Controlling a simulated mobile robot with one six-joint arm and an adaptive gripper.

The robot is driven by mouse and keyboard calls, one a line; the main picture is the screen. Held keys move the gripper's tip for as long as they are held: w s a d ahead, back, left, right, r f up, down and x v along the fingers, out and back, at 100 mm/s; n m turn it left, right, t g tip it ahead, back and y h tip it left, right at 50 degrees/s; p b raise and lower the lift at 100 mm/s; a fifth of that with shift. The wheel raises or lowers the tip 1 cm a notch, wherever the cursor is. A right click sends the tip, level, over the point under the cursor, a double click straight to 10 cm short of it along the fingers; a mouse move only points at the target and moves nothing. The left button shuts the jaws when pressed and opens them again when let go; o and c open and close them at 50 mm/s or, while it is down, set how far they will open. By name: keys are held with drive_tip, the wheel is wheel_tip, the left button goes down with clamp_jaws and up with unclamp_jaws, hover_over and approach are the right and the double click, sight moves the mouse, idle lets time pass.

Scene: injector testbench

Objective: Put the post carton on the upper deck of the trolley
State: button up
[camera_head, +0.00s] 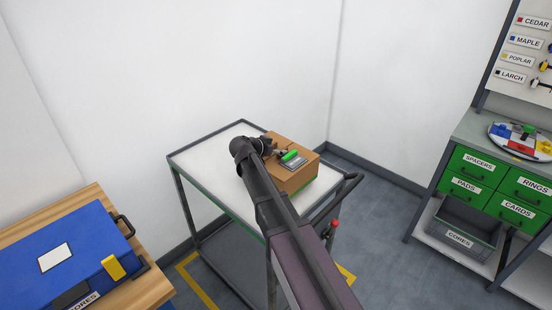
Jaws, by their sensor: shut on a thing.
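The post carton (292,178) is a brown box at the right end of the trolley's upper deck (212,160). A grey piece with a green bar (290,155) shows on its top. The deck is white with a dark grey frame. My arm reaches over the deck, and my gripper (279,153) is at the carton's top, shut on it. My wrist and arm hide part of the carton's left side and the fingertips. I cannot tell whether the carton's underside touches the deck.
A blue case (85,250) with a yellow latch lies on a wooden bench at the lower left. A shelf unit with green drawers (466,188) and a grey bin (462,230) stands at the right. The trolley's handle (345,185) is near the carton. White walls stand behind.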

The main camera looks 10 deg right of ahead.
drive_tip(key=shift+f+b, duration=1.9)
drive_tip(key=o, duration=1.1)
drive_tip(key=shift+f, duration=0.1)
drive_tip(key=shift+r, duration=0.2)
drive_tip(key=p+v, duration=0.5)
drive_tip(key=v, duration=0.7)
drive_tip(key=shift+a+f+p, duration=0.1)
drive_tip(key=shift+f+p, duration=0.05)
drive_tip(key=shift+p, duration=0.25)
